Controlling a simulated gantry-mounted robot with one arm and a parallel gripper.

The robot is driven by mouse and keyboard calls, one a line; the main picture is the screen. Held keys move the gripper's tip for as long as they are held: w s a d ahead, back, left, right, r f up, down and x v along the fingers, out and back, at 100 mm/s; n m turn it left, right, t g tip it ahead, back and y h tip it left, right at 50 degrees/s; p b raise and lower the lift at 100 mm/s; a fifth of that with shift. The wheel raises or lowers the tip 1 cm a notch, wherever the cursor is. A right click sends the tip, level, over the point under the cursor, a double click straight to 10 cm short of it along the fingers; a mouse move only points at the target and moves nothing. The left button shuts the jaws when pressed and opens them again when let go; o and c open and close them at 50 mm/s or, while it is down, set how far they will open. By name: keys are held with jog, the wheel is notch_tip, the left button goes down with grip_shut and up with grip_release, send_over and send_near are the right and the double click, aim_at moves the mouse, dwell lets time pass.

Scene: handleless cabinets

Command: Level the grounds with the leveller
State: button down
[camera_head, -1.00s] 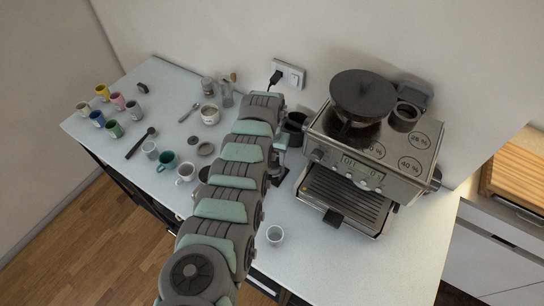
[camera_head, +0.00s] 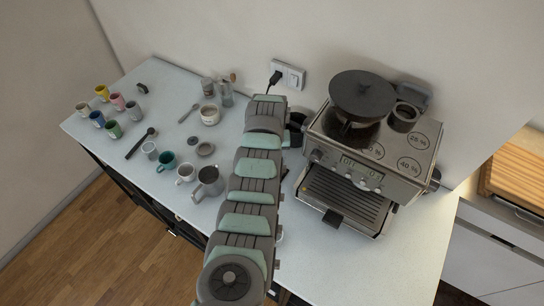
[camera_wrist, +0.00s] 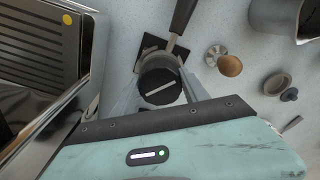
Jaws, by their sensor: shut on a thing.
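In the wrist view the leveller (camera_wrist: 160,88) is a dark round disc with a pale bar across its top. My gripper (camera_wrist: 163,98) is shut on it, one finger at each side. It is over the head of the portafilter (camera_wrist: 155,62), whose dark handle (camera_wrist: 183,16) points to the top of the picture. The portafilter lies over a black square mat (camera_wrist: 149,44). The leveller hides the grounds, and I cannot tell how deep it sits in the basket. In the head view my arm hides the gripper, leveller and portafilter.
The espresso machine (camera_head: 345,195) stands right of my arm. A metal pitcher (camera_head: 208,182) stands close on the left, with several cups beyond. A wooden-knobbed tamper (camera_wrist: 229,66) lies beside the portafilter. The front right counter (camera_head: 400,255) is clear.

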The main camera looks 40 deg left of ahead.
jog(key=m, duration=0.3)
jog(key=m+b, duration=0.1)
jog(key=shift+s+f+m, duration=0.15)
jog(key=shift+f+m, duration=0.1)
jog(key=shift+m, duration=0.05)
jog(key=m+b, duration=0.2)
jog(key=m, duration=0.3)
jog(key=shift+h, duration=0.3)
jog(key=n+p, duration=0.1)
jog(key=n, duration=0.3)
jog(key=shift+r, duration=0.15)
jog(key=n+p, duration=0.1)
jog(key=n, duration=0.3)
jog(key=shift+n, duration=1.2)
jog(key=shift+r+p, duration=1.65)
jog(key=shift+r, duration=1.85)
jog(key=shift+a+f, duration=0.1)
